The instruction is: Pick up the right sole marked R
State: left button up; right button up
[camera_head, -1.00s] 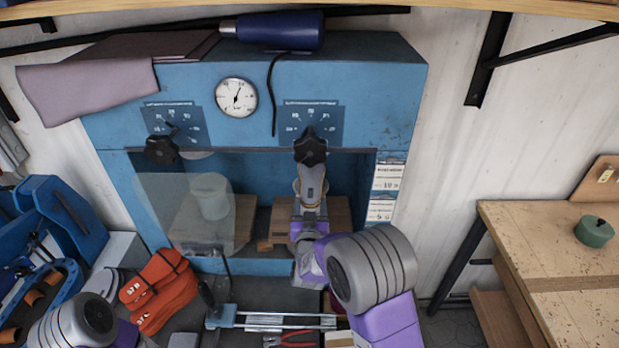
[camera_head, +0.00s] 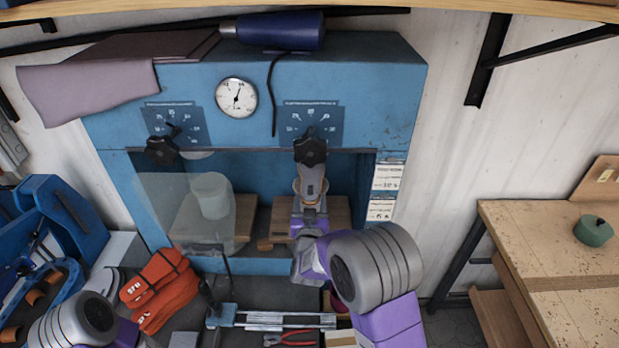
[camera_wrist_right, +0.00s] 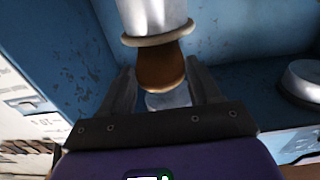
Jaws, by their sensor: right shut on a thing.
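Orange sole-shaped pieces (camera_head: 160,290) with small white markings lie stacked on the bench at the lower left; I cannot surely read an R on them. My right gripper (camera_head: 311,188) is far from them, at the right bay of the blue press, just below its black star knob. In the right wrist view its dark fingers (camera_wrist_right: 162,95) are on both sides of a brown piece (camera_wrist_right: 160,68) with pale rims, and shut on it. A silver cylinder (camera_wrist_right: 153,15) adjoins that piece. I cannot tell whether it belongs to the press. My left gripper is out of view.
The blue press (camera_head: 350,85) has a gauge, two black knobs and a clear panel before its left bay. A pale cup (camera_head: 211,196) stands in that bay. Red pliers (camera_head: 290,338) lie at the front. A wooden table (camera_head: 560,255) stands at the right.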

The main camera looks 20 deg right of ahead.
jog(key=shift+r, duration=0.4)
jog(key=shift+s, duration=0.15)
jog(key=shift+b+v, duration=0.35)
jog(key=shift+v, duration=1.95)
jog(key=b+v, duration=1)
jog(key=v, duration=0.5)
jog(key=shift+s+r, duration=0.1)
jog(key=shift+b, duration=0.3)
